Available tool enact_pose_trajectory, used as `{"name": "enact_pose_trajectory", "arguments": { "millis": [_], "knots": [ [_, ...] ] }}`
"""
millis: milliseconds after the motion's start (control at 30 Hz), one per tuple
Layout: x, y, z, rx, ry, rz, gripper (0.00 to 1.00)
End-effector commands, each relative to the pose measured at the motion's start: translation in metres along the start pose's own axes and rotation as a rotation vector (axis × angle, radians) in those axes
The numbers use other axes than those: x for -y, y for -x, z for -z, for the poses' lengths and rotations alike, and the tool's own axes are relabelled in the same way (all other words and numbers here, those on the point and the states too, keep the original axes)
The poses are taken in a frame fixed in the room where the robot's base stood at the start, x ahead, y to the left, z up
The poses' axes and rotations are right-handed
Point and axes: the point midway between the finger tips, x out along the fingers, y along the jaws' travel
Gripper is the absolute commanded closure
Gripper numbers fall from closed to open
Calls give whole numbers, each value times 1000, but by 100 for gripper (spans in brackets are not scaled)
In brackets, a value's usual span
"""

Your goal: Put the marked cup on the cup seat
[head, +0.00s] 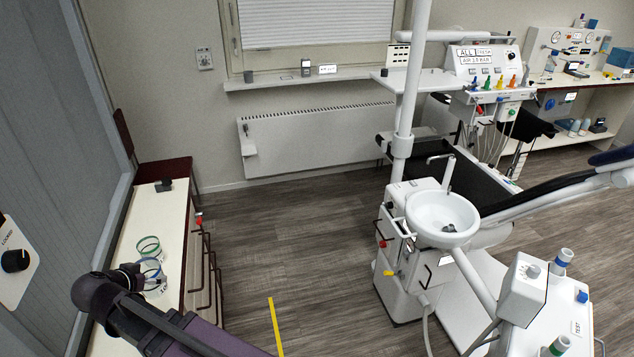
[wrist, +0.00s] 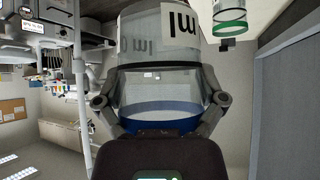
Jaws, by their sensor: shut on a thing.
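A clear cup with a blue band (head: 151,268) is at the counter on the left in the head view. It fills the middle of the wrist view (wrist: 160,85) and bears a white label with dark print. My gripper (head: 137,276) is shut on this cup, with one finger on each side of it in the wrist view (wrist: 161,101). A second clear cup with a green band (head: 149,246) stands just behind it on the counter, and shows at the top right of the wrist view (wrist: 229,28). I cannot make out the cup seat for certain.
The narrow counter (head: 150,212) runs beside a grey wall panel (head: 65,130). A small dark object (head: 163,185) sits at its far end. A dental unit with a white bowl (head: 442,215) stands to the right, with open floor (head: 270,235) between.

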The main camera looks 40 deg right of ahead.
Motion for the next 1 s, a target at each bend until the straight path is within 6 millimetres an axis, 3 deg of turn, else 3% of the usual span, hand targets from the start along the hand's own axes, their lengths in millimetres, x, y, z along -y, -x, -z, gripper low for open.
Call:
{"name": "enact_pose_trajectory", "arguments": {
  "millis": [100, 400, 1000],
  "knots": [
    [0, 20, 21, 0, 0, 0, 65],
    [0, 41, 44, 0, 0, 0, 65],
    [0, 43, 46, 0, 0, 0, 65]
  ]
}}
